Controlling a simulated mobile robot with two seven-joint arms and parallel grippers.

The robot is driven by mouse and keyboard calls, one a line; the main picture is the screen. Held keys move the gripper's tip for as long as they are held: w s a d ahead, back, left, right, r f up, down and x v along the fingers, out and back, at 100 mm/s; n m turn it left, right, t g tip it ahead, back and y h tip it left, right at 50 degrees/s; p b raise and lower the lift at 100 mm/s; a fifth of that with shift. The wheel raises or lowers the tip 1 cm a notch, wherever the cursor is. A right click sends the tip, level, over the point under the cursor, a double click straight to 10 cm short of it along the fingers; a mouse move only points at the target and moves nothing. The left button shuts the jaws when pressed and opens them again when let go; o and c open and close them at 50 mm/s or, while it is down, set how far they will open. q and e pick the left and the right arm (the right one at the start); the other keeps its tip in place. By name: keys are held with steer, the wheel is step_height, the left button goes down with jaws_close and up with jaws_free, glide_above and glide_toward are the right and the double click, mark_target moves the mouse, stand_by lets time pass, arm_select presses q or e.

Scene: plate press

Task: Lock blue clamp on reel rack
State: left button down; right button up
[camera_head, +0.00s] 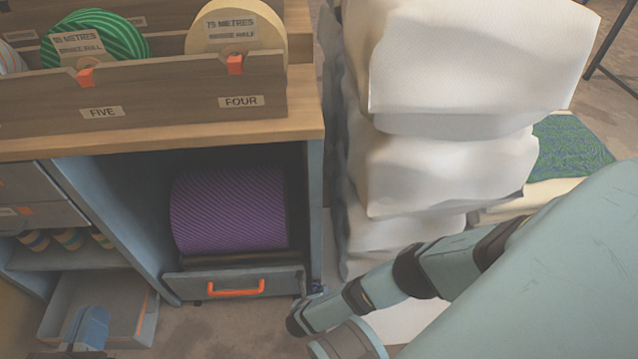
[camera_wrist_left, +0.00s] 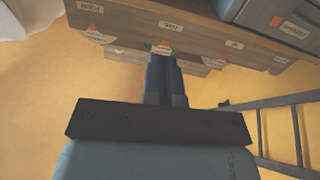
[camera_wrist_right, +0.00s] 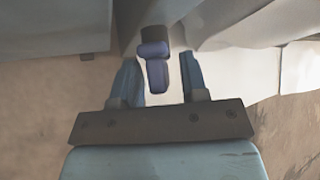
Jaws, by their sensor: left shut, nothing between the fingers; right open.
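The blue clamp, a stubby blue-violet lever (camera_wrist_right: 156,66), shows in the right wrist view between the spread fingers of my open right gripper (camera_wrist_right: 159,68). Whether either finger touches it, and whether it is locked, I cannot tell. In the head view a small dark-blue piece (camera_head: 316,287) sits low at the cabinet's right edge, near the end of my right arm. My left gripper (camera_head: 90,316) is shut and empty at the bottom left; its closed fingers (camera_wrist_left: 163,78) show in its wrist view. A wooden rack (camera_head: 170,101) holds a green reel (camera_head: 118,30) and a tan reel (camera_head: 268,28).
A purple reel (camera_head: 228,208) lies in the cabinet above a panel with an orange handle (camera_head: 236,288). An open grey drawer (camera_head: 135,315) stands out at the lower left. White stacked bundles (camera_head: 440,160) crowd the right side. Some floor (camera_head: 225,325) is bare in front.

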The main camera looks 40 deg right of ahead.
steer(key=c, duration=0.7)
arm_select(q)
steer(key=shift+r, duration=0.1)
